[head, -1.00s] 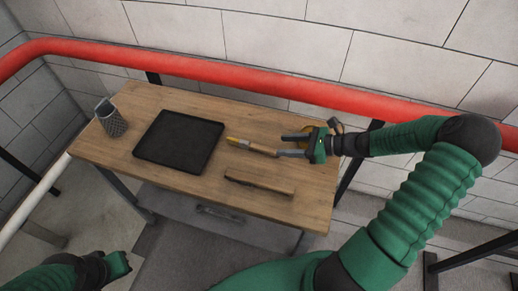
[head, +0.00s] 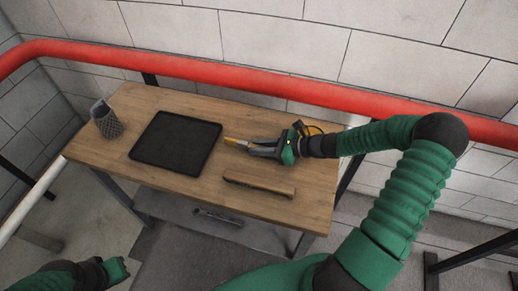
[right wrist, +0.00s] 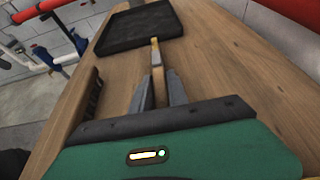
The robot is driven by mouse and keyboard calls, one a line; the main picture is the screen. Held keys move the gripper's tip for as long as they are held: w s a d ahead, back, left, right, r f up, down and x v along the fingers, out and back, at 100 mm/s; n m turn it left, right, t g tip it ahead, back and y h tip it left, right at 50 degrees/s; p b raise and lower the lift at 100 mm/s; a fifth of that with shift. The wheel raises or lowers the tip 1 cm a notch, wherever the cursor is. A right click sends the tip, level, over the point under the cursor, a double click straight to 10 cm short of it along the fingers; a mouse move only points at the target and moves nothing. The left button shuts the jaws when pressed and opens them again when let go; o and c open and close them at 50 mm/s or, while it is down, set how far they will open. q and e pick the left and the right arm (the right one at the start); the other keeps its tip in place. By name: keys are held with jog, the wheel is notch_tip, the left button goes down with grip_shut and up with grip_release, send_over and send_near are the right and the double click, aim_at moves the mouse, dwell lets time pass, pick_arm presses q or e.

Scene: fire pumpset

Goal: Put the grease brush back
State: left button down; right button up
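The grease brush (head: 234,141) lies on the wooden table, its yellow tip pointing left towards the black tray. My right gripper (head: 262,148) is low over the table with a finger on each side of the brush handle. In the right wrist view the brush (right wrist: 155,58) runs between the two fingertips (right wrist: 158,84). Whether the fingers press on it, I cannot tell. A grey mesh cup (head: 107,121) stands empty-looking at the table's left end. My left gripper (head: 115,270) is at the lower left, away from the table; its fingers are not clear.
A flat black tray (head: 176,141) lies between cup and brush. A wooden-backed brush (head: 258,186) lies near the front edge. A yellow and dark item (head: 309,128) is partly hidden behind my right gripper. A red pipe (head: 250,93) runs behind the table (head: 200,191).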

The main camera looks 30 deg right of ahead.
jog(key=shift+a, duration=0.15)
grip_shut()
